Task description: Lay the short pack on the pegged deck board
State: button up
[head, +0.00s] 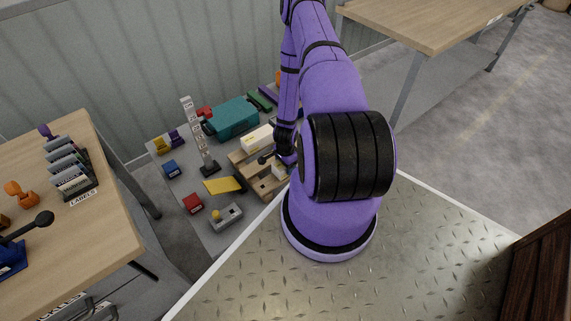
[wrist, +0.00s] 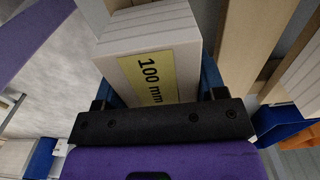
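A white layered pack (wrist: 160,62) with a yellow "100 mm" label fills the gap between the blue-padded fingers of my gripper (wrist: 160,98) in the wrist view. The fingers lie close along both its sides and look shut on it. In the head view my gripper (head: 276,158) is low over the wooden boards, and a small white pack (head: 280,171) shows just below it. A longer white pack (head: 257,138) with a yellow label lies behind. A wooden deck board (head: 264,187) lies in front; pegs are too small to make out.
A labelled post (head: 197,132) stands left of the boards. A teal case (head: 232,118) lies behind, and a yellow piece (head: 222,185), a red block (head: 193,203) and a grey box with a yellow knob (head: 226,216) lie in front. Wooden tables (head: 110,215) stand left and at the back right.

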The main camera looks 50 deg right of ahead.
jog(key=o, duration=0.5)
jog(key=shift+c, duration=0.2)
notch_tip(320, 180, up, 11)
jog(key=shift+f, duration=0.1)
dwell(0.7)
